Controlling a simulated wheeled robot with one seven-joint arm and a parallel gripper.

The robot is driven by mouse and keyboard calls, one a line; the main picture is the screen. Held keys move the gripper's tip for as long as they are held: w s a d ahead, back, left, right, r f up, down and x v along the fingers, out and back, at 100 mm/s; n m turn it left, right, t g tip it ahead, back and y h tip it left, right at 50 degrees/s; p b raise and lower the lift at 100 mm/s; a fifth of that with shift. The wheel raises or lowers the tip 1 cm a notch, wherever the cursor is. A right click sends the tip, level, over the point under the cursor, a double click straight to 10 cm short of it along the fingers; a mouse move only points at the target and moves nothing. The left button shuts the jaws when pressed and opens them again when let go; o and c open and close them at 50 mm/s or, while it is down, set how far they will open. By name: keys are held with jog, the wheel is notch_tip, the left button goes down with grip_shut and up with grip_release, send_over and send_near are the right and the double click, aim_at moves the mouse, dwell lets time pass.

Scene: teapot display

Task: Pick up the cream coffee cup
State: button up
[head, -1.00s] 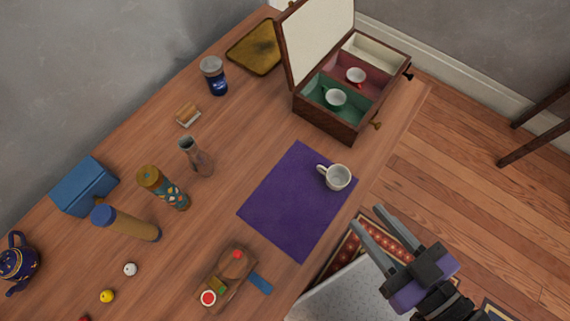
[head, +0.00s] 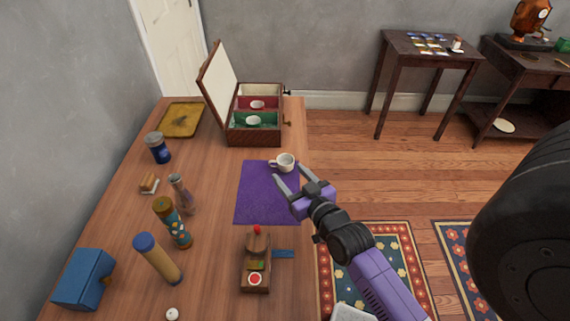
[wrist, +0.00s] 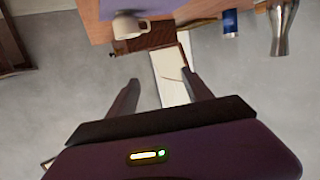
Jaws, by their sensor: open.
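The cream coffee cup (head: 285,162) stands upright on the far right part of a purple cloth (head: 262,200) on the wooden table. Its handle points left in the head view. My gripper (head: 287,183) is open and empty, with its fingers pointing toward the cup from the near side. In the head view the fingertips appear just short of the cup. The wrist view shows the cup (wrist: 128,26) ahead of the fingers and apart from them, near the top. My gripper (wrist: 160,85) has nothing between its fingers there.
An open wooden box (head: 256,138) with cups in its compartments stands behind the cloth. Bottles, including a patterned one (head: 175,225), stand to the left. Floor lies right of the table.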

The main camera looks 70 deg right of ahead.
jog(key=w+d+f+m+g, duration=0.1)
jog(key=d+f+g, duration=0.1)
jog(key=d, duration=0.5)
jog(key=y, duration=0.1)
send_near(282, 157)
jog(key=shift+s+r, duration=0.1)
jog(key=shift+s, duration=0.1)
jog(key=shift+w+d+f+g, duration=0.15)
jog(key=shift+w+f+g, duration=0.05)
jog(key=shift+f+g, duration=0.1)
jog(key=shift+r+p+x, duration=0.15)
jog(key=shift+p+x, duration=0.1)
jog(key=shift+x, duration=1.55)
jog(key=shift+r+p+x, duration=0.15)
jog(key=shift+p+x, duration=0.05)
jog(key=shift+x, duration=1.55)
jog(key=shift+w, duration=0.2)
jog(key=shift+c, duration=0.5)
jog(key=c, duration=0.9)
jog(key=shift+r, duration=0.1)
jog(key=shift+c, duration=0.2)
